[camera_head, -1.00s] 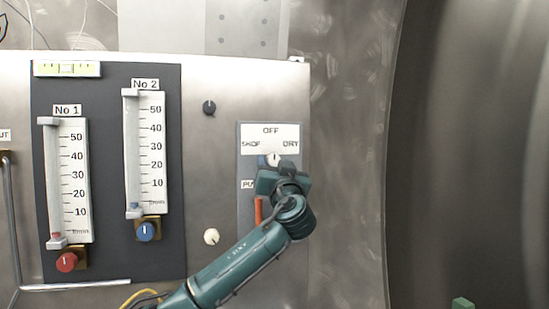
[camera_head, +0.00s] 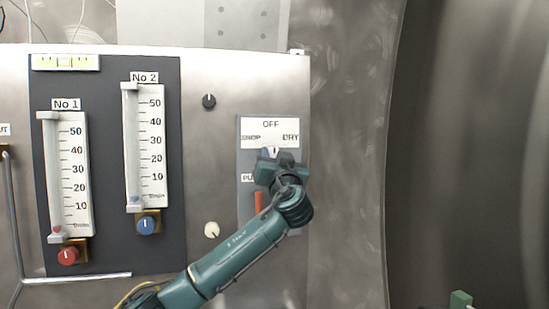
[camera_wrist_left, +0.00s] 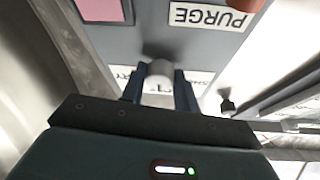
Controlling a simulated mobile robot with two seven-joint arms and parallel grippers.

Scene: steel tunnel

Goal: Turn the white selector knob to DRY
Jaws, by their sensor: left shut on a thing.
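The white selector knob (camera_head: 275,151) sits under the OFF, SHOP and DRY label plate (camera_head: 271,133) on a grey panel. Only its top shows above my left gripper (camera_head: 270,156) in the head view. In the left wrist view the knob (camera_wrist_left: 160,78) is between the two fingers of the left gripper (camera_wrist_left: 160,92), which is shut on it. In the head view its white mark points roughly up, toward OFF; the exact angle is hard to tell. DRY is at the right of the label. My right gripper is not in view.
An orange-red handle (camera_head: 259,202) is just below the gripper, beside my arm. A black knob (camera_head: 208,101) and a cream knob (camera_head: 211,230) are to the left. Two flow gauges with a red knob (camera_head: 68,256) and a blue knob (camera_head: 146,225) stand farther left.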

